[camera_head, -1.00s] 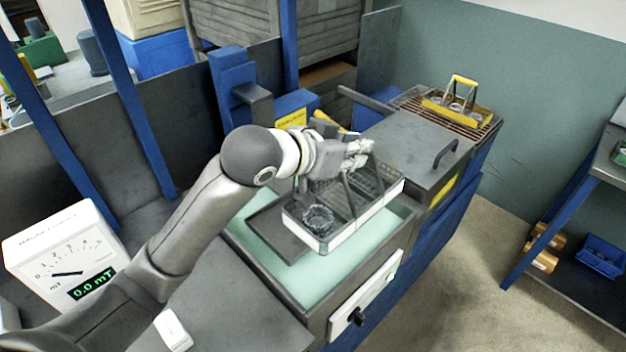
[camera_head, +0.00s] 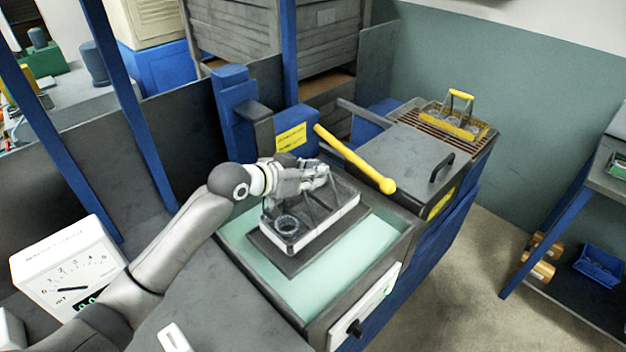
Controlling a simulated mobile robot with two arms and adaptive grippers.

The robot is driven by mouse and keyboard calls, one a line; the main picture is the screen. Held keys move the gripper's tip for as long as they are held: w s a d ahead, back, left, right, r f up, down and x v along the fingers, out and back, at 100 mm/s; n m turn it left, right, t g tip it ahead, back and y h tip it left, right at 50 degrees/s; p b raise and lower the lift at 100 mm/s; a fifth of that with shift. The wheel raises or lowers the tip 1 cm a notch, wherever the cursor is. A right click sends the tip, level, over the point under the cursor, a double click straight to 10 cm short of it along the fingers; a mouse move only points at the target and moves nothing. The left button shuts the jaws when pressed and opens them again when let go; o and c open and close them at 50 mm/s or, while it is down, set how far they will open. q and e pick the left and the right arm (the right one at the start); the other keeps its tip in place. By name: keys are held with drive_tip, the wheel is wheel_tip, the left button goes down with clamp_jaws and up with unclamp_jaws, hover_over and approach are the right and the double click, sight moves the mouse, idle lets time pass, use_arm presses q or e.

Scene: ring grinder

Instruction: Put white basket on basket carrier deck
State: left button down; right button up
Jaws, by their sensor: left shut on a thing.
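The white basket (camera_head: 318,232) is a wire basket with white side walls and a dark ring-shaped part (camera_head: 287,225) inside. It is over the dark flat deck (camera_head: 290,265), within the deck's outline in the picture, and looks level. Whether it touches the deck or hangs just above it, I cannot tell. The deck lies over the pale green bath of the tank. My left gripper (camera_head: 318,180) is shut on the basket's upright handle, above the basket. The gripper hides part of the handle and the far side. My right gripper is out of view.
A yellow lever (camera_head: 352,158) slants just behind the basket. A grey lidded box (camera_head: 415,155) adjoins at the right, with a yellow basket (camera_head: 455,122) on a rack beyond. A gauge meter (camera_head: 70,268) stands at left. The pale green area (camera_head: 350,260) in front is clear.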

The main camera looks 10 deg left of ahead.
use_arm(q)
drive_tip(key=shift+f+p, duration=0.4)
drive_tip(key=shift+f, duration=0.5)
drive_tip(key=shift+d+f, duration=0.1)
drive_tip(key=shift+f, duration=0.25)
drive_tip(key=c, duration=1.4)
unclamp_jaws()
drive_tip(key=shift+s+f, duration=0.1)
drive_tip(key=shift+s, duration=0.05)
drive_tip(key=shift+b+v, duration=1.25)
drive_tip(key=shift+v, duration=4.8)
